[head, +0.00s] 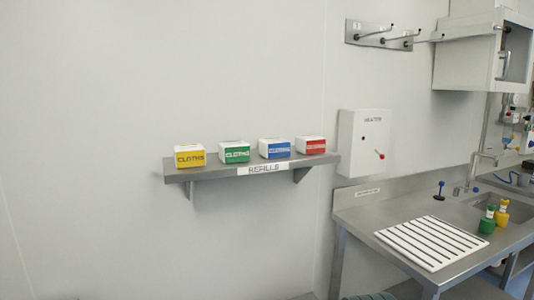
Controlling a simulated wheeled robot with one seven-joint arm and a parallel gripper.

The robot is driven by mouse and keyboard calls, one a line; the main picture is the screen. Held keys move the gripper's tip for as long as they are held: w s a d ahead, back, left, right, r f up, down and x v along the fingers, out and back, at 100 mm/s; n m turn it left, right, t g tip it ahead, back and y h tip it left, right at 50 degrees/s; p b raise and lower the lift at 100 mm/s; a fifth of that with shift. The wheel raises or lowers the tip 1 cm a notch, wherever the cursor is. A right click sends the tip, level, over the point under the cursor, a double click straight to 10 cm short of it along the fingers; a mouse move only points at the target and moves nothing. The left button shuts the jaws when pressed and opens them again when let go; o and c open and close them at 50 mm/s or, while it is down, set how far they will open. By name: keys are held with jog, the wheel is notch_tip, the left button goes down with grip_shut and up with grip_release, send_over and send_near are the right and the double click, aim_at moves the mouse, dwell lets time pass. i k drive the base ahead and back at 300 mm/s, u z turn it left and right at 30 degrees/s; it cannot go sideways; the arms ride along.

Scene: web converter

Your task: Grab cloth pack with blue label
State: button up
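The cloth pack with the blue label (276,149) is a small white box standing on a grey wall shelf (215,173). It is third from the left in a row. To its left stand a green-labelled pack (235,153) and a yellow-labelled pack (190,157). To its right stands a red-labelled pack (311,145). There are small gaps between the packs. My gripper is not in the head view.
The shelf carries a "REFILLS" label on its front edge. A white box (364,143) is on the wall right of it. A steel counter (360,217) with a slatted white rack (431,242) and two bottles stands lower right. Hooks (383,35) hang above.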

aim_at(274, 148)
jog(key=k, duration=0.5)
jog(key=z, duration=0.65)
jog(key=i, duration=1.65)
jog(key=u, duration=0.7)
